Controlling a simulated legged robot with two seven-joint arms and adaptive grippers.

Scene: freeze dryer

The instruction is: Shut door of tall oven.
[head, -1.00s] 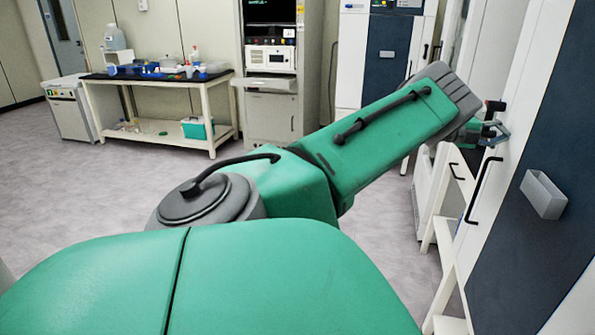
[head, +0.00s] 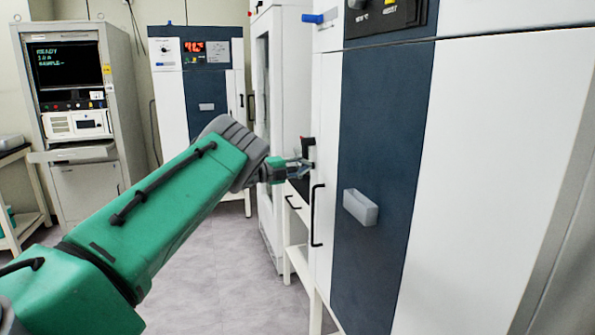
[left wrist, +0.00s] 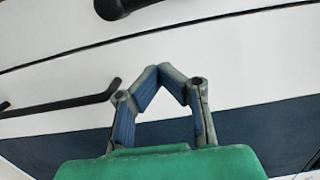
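The tall oven (head: 490,160) stands close on the right in the head view, with a white front and a dark blue vertical panel. Its door has a black bar handle (head: 318,215) near the left edge and a grey box-shaped part on the panel. The door looks nearly flush below the control strip; I cannot tell whether a gap remains. My left gripper (head: 306,166) is at the door's left edge, above the handle. In the left wrist view its fingertips (left wrist: 160,70) meet, with nothing between them, over the white and blue surface. Contact is unclear. My right gripper is out of view.
A white stand (head: 290,245) is beside the oven's left edge. A tall white cabinet (head: 283,100) is behind it. Another white and blue unit with a red display (head: 193,47) and an instrument rack (head: 75,110) stand at the back. The floor (head: 220,280) between is clear.

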